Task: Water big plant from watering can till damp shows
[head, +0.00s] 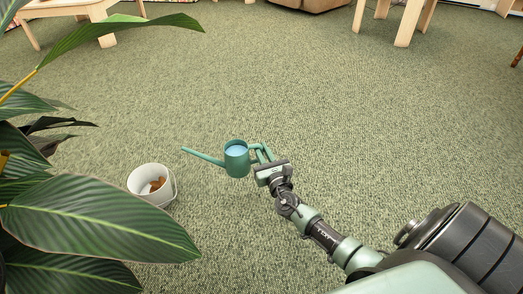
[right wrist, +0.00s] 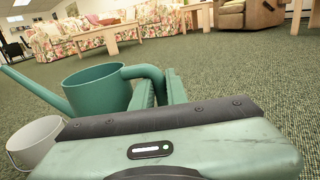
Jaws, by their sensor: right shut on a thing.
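A green watering can (head: 237,160) with light blue water showing in its open top is held over the carpet. Its long spout points left, and it looks roughly upright. My right gripper (head: 263,154) is shut on its handle; the can (right wrist: 97,88) and handle also show in the right wrist view. The big plant (head: 95,215) fills the left side of the head view with broad dark green leaves. Its pot and soil are hidden or out of view, so no dampness can be seen. The spout tip is apart from the leaves. My left gripper is not in view.
A white bucket (head: 152,196) with brown bits inside stands on the carpet between plant and can; it also shows in the right wrist view (right wrist: 34,143). Wooden tables (head: 70,10), a floral sofa (right wrist: 75,42) and a brown armchair (right wrist: 250,14) stand far back. Carpet beyond the can is clear.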

